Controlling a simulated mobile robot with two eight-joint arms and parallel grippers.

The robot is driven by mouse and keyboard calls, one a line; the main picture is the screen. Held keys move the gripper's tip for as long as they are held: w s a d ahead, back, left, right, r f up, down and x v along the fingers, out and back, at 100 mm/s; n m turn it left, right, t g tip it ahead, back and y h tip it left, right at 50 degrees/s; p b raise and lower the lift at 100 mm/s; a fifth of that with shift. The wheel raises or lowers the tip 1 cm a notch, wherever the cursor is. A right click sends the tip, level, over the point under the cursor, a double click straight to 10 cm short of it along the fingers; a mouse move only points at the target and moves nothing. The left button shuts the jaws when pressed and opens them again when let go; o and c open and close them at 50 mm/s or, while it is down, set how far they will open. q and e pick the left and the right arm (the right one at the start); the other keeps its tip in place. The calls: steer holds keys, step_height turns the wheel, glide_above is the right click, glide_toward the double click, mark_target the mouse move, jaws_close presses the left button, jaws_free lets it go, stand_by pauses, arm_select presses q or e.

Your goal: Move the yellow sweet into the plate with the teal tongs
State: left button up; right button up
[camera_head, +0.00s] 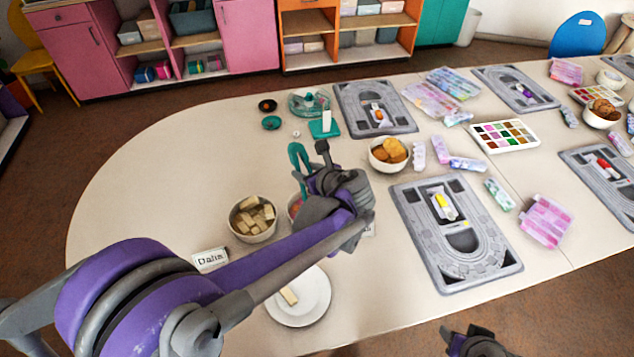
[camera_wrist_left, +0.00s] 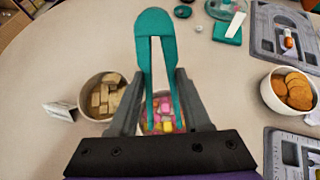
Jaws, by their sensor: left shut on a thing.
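My left gripper (camera_head: 312,172) is shut on the teal tongs (camera_head: 295,156), which also show in the left wrist view (camera_wrist_left: 155,40) with their bend up and arms pointing down. The tongs' tips are over a bowl of sweets (camera_head: 294,206), mostly hidden by my gripper in the head view. A yellow sweet (camera_wrist_left: 167,127) shows between the tongs' arms among pink and other sweets. I cannot tell whether the tips touch it. The white plate (camera_head: 314,308) is nearer the front edge and carries one pale block. My right gripper (camera_head: 476,342) is partly visible at the bottom edge.
A bowl of pale blocks (camera_head: 252,236) stands left of the sweets, with a name card (camera_head: 210,260) near it. A bowl of biscuits (camera_head: 388,167) and a grey bead board (camera_head: 420,235) are to the right. The table's left end is clear.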

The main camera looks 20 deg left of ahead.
arm_select(q)
steer(key=shift+w+d+r, duration=0.1)
steer(key=shift+w, duration=0.45)
steer(key=shift+s, duration=0.1)
arm_select(e)
steer(key=shift+d, duration=0.25)
arm_select(q)
step_height(320, 180, down, 10)
steer(key=b, duration=0.6)
steer(key=shift+b, duration=0.3)
arm_select(e)
step_height(320, 180, down, 8)
steer(key=s, duration=0.1)
steer(key=shift+s+r, duration=0.2)
steer(key=shift+s, duration=0.15)
